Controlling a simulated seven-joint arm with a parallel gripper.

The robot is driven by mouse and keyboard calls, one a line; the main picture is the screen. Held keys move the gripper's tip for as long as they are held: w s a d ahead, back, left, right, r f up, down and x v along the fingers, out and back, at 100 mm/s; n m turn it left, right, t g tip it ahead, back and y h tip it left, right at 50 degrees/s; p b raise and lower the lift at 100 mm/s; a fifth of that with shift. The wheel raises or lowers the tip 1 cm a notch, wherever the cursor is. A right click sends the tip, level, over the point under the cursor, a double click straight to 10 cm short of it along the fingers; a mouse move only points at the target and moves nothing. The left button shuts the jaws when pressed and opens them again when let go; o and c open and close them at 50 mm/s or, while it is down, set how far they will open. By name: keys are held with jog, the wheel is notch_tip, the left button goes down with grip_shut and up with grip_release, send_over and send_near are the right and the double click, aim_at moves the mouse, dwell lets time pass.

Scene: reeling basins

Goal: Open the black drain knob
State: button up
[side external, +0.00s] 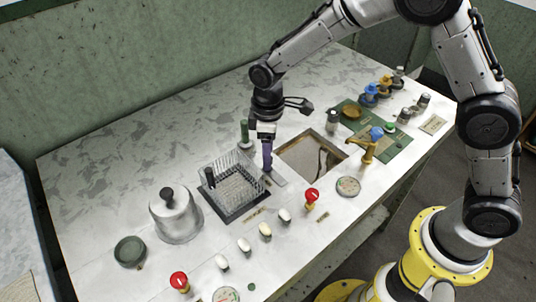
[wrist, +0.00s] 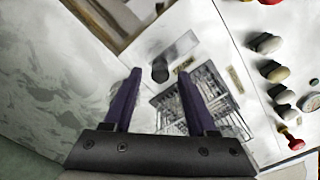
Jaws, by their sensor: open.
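The drain knob is a dark upright cylinder (wrist: 160,71) at one end of a metal plate (wrist: 180,47) in the wrist view. I cannot tell the height gap. Nothing is held.
A wire rack (side external: 236,204) stands close left of my gripper, and the basin (side external: 296,150) opens to its right. A lidded metal pot (side external: 177,222), white knobs (side external: 265,230), red valves (side external: 312,195) and a brass tap (side external: 368,150) surround them. The back left table is clear.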

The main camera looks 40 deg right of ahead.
jog(key=shift+f, duration=0.7)
grip_shut()
jog(key=shift+r, duration=0.1)
dwell(0.9)
